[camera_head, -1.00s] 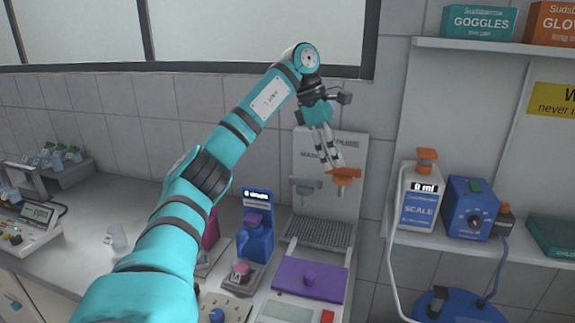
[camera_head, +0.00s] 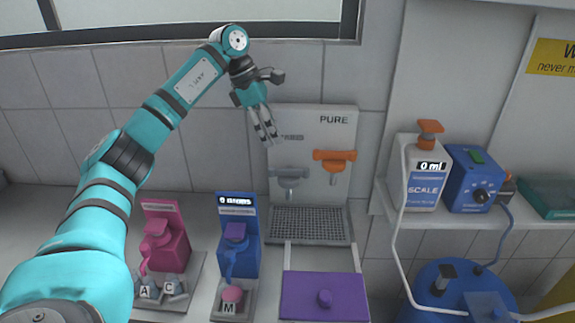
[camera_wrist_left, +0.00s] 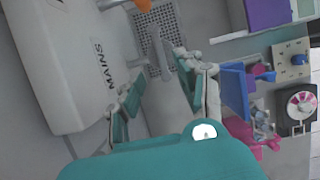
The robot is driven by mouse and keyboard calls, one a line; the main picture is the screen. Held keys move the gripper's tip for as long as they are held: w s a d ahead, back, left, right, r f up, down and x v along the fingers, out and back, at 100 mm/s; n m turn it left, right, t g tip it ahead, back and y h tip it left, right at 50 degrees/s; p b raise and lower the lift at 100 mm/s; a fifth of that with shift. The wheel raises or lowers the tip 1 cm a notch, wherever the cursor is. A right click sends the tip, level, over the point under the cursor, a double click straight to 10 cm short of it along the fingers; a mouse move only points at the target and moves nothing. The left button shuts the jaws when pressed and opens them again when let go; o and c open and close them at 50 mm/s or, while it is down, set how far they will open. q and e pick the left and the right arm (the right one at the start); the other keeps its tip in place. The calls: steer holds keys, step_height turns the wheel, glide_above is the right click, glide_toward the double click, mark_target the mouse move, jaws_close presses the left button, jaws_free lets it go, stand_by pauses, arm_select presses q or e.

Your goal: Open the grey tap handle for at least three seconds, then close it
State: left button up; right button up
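The grey tap (camera_head: 289,173) is on the left of a light wall panel (camera_head: 340,118), under the partly hidden MAINS lettering. An orange tap (camera_head: 334,160) is to its right, under PURE. My left gripper (camera_head: 269,142) points down, above and left of the grey tap in the head view, apart from it and empty. In the left wrist view my left gripper (camera_wrist_left: 163,72) has its fingers spread, with the grey tap (camera_wrist_left: 155,48) beyond them, over the drain grid. My right gripper is not in view.
A drain grid (camera_head: 308,226) lies below the taps, with a purple-lidded box (camera_head: 325,296) in front. Pink (camera_head: 165,240) and blue (camera_head: 238,250) dispensers stand to the left.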

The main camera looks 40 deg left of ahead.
mark_target(288, 169)
arm_select(q)
steer(key=x, duration=0.3)
steer(key=p+x, duration=0.1)
steer(key=x, duration=0.3)
steer(key=shift+s+a+f, duration=0.15)
steer(key=shift+a, duration=0.1)
steer(key=shift+x, duration=1.2)
steer(key=shift+d+f, duration=0.2)
steer(key=shift+f, duration=0.25)
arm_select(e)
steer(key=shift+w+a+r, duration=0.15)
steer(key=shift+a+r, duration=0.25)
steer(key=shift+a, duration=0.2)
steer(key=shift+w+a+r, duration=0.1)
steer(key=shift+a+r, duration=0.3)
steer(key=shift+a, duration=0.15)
arm_select(q)
jaws_close()
